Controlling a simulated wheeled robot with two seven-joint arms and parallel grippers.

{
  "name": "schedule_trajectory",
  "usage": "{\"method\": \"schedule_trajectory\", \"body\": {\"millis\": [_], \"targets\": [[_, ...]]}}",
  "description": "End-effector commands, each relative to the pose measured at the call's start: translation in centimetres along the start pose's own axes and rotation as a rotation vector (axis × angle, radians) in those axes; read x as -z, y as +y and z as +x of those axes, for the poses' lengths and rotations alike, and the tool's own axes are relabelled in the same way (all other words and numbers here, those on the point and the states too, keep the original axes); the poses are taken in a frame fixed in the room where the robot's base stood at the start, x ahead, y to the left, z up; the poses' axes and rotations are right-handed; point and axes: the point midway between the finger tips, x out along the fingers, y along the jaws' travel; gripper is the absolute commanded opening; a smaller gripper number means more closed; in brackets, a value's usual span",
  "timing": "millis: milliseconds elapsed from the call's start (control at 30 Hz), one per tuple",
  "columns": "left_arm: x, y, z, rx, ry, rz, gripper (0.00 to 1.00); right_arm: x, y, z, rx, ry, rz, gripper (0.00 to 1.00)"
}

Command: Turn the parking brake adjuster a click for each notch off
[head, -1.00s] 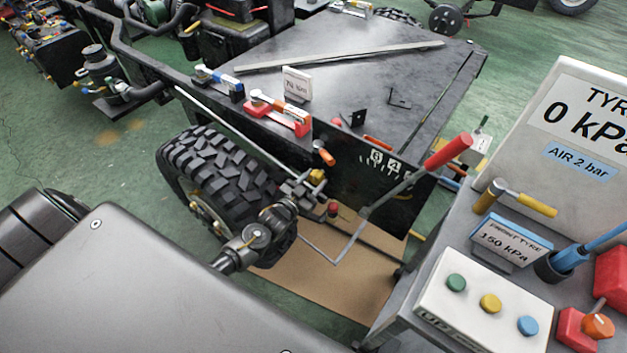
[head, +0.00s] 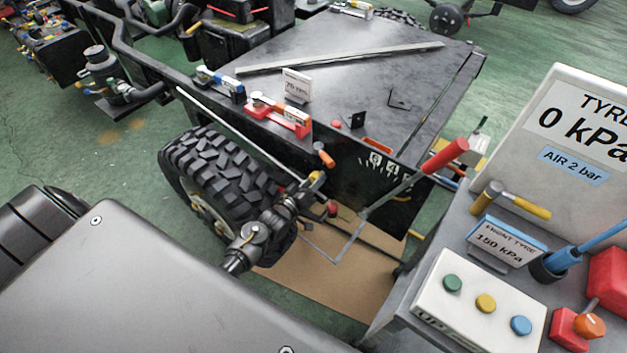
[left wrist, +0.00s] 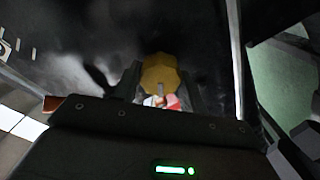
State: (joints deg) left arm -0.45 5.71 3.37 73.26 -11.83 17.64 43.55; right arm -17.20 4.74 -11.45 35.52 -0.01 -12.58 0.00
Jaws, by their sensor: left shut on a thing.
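A yellow faceted knob, which looks like the adjuster (left wrist: 160,72), sits between the fingers of my left gripper in the left wrist view. In the head view the knob (head: 316,178) shows at the end of my left gripper (head: 308,190), beside the black panel and the tyre. My left gripper is shut on it. A long lever with a red handle (head: 445,157) slants up to the right across the panel. White notch marks and number plates (head: 388,163) are on the panel behind it. My right gripper is not in view.
A knobbly tyre (head: 220,170) is close to the left of my gripper. A grey cart (head: 455,215) with a hammer (head: 515,200), a button box (head: 480,305) and a tyre gauge panel (head: 580,120) stands at right. Red and blue clamp-like tools lie on the black top.

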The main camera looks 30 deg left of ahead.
Motion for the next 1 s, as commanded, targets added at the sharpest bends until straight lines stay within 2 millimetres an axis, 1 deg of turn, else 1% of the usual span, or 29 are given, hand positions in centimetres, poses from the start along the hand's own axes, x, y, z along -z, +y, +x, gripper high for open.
{"method": "schedule_trajectory", "body": {"millis": [700, 1000], "targets": [[0.2, -0.1, 0.0, 0.002, 0.004, -0.678, 0.19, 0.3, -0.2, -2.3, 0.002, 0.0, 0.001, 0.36], [0.1, -0.1, 0.0, 0.001, 0.003, -0.917, 0.19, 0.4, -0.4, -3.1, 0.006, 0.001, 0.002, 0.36]]}}
